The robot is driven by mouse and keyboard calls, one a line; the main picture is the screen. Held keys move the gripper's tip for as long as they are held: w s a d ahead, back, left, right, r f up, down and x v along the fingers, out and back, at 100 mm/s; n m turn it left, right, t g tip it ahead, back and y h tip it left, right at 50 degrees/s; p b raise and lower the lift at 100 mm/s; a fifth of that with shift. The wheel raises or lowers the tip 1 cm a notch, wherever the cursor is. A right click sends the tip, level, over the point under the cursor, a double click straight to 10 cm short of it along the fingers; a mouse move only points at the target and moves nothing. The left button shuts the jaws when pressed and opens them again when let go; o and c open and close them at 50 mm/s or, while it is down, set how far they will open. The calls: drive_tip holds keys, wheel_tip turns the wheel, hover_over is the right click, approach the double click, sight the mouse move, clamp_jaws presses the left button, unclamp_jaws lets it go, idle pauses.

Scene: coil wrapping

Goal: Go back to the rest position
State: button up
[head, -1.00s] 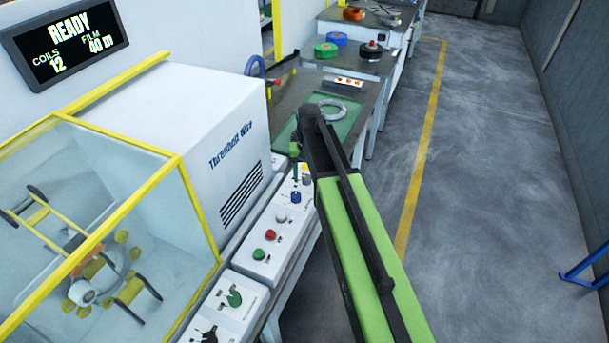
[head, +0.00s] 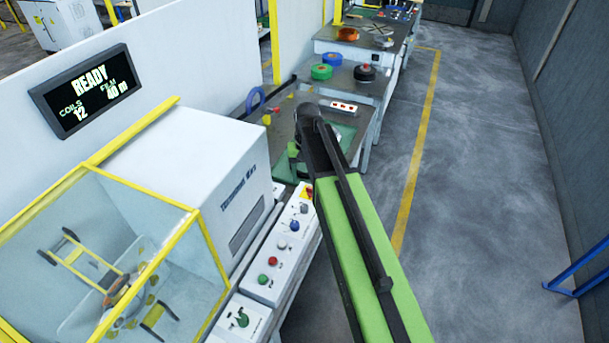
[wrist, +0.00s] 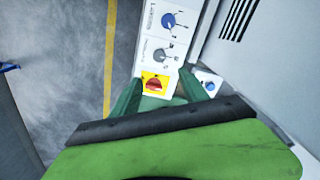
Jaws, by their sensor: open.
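My gripper (head: 292,157) shows only in small part in the head view, at the far end of my green and black arm, above the strip beside the white machine (head: 190,165). In the wrist view my gripper (wrist: 160,90) shows its two green fingers spread apart, with nothing held between them. Beyond the fingertips is a yellow plate with a red knob (wrist: 154,84), on the white control panel (wrist: 160,40) with blue and grey knobs. The same control panel (head: 262,285) runs along the machine's front in the head view.
A display (head: 85,90) reads READY, coils 12, film 40 m. A yellow-framed clear guard (head: 190,240) stands at the left. A green mat (head: 346,137) lies on the bench beyond my gripper. Grey floor right of the yellow line (head: 415,160) is clear up to a blue stand (head: 580,275).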

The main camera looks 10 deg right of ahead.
drive_tip(key=shift+r, duration=0.7)
drive_tip(key=s+f+n+b, duration=0.1)
drive_tip(key=s+f+b, duration=0.2)
drive_tip(key=s, duration=0.4)
drive_tip(key=s+f+b, duration=0.3)
drive_tip(key=s, duration=0.5)
drive_tip(key=shift+a+f+n, duration=0.4)
